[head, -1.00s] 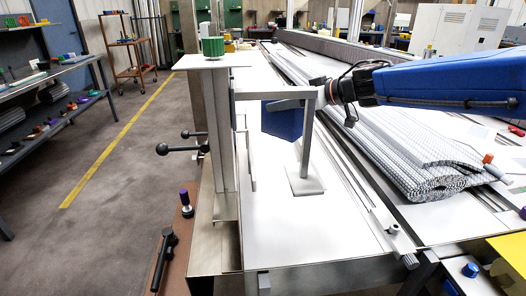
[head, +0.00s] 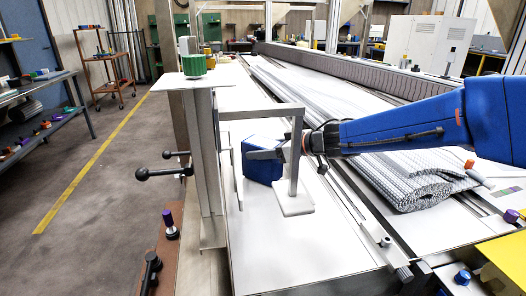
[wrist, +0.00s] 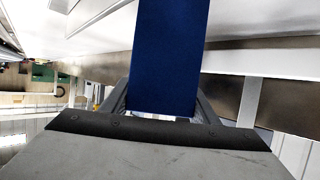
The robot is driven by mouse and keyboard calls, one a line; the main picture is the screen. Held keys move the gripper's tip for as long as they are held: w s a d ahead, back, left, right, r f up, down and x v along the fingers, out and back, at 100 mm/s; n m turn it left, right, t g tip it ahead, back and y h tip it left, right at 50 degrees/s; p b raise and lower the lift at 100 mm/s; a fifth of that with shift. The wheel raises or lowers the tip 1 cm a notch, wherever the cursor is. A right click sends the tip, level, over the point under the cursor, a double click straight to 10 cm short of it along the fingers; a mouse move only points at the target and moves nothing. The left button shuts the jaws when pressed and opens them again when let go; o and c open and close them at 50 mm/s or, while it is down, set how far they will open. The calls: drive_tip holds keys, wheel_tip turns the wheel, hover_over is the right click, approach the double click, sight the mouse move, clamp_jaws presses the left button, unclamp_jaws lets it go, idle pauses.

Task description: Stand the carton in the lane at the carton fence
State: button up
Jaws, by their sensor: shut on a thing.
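In the wrist view the carton (wrist: 168,55) is a blue slab between the fingers. It looks roughly upright, low over the white lane (head: 285,245); I cannot tell whether its bottom touches. A thin upright metal plate (head: 238,172) stands just left of it, perhaps the fence; any contact there is unclear.
A grey arch (head: 262,112) spans the lane, its right post on a flat foot (head: 293,199), close in front of my gripper. A column with a shelf holds a green ribbed piece (head: 194,65). Black-knobbed levers (head: 160,173) stick out left. The near lane is clear.

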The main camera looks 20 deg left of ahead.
drive_tip(key=shift+f, duration=0.3)
drive_tip(key=o, duration=1)
drive_tip(key=shift+o, duration=0.2)
drive_tip(key=shift+r, duration=0.1)
drive_tip(key=shift+d+r, duration=0.15)
drive_tip(key=v, duration=1.1)
drive_tip(key=shift+s+d, duration=0.2)
drive_tip(key=shift+d, duration=0.15)
drive_tip(key=shift+r, duration=0.1)
